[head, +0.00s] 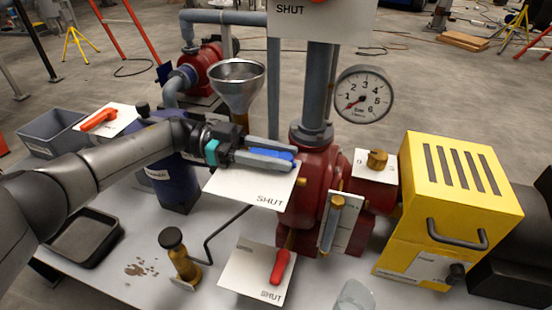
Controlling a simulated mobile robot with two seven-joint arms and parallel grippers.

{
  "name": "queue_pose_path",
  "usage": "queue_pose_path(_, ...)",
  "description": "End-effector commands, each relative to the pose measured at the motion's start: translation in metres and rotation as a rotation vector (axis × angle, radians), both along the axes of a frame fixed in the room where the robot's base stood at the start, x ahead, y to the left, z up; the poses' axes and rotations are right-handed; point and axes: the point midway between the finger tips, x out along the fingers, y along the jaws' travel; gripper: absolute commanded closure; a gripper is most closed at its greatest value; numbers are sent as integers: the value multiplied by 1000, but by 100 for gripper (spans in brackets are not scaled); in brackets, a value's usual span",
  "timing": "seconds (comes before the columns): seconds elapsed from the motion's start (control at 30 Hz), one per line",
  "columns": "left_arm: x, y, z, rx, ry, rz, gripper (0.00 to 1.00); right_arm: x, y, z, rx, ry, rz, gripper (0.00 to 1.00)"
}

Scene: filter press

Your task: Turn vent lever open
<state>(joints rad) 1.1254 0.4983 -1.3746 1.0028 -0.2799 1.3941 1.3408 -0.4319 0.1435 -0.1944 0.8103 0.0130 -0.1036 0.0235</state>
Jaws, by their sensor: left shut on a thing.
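A blue lever (286,154) shows between the fingers of my left gripper (288,160), below and right of the funnel. My left gripper is shut on this lever and hides most of it. A white plate (240,188) under the gripper carries the word SHUT at its lower right; the rest of its print is covered. I cannot read a label that names the vent lever. A red lever (281,266) sits on a lower white plate (244,272), pointing down near its SHUT mark. My right gripper is not in view.
A metal funnel (237,85) stands behind my left gripper. The red pump body (318,188), gauge (363,95) and yellow box (462,182) stand to the right. A black tray (112,232) lies left.

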Motion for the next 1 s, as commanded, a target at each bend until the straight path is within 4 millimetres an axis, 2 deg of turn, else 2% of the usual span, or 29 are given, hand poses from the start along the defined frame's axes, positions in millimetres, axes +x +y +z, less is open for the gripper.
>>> queue_pose_path(0.03, -1, 2, -2, -12, -2, -10, 100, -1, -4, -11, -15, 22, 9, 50)
queue_pose_path(0.33, -1, 3, -4, -11, -2, -9, 100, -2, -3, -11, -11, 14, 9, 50)
queue_pose_path(0.37, -1, 3, -4, -11, -2, -9, 60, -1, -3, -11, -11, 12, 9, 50)
queue_pose_path(0.5, -1, 3, -5, -8, -1, -8, 44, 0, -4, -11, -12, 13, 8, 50)
queue_pose_path(0.83, 0, 5, -8, -4, 0, -6, 43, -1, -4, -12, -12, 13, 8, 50)
queue_pose_path(1.0, 7, 27, -7, -6, -1, -2, 43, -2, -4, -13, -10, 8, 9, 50)
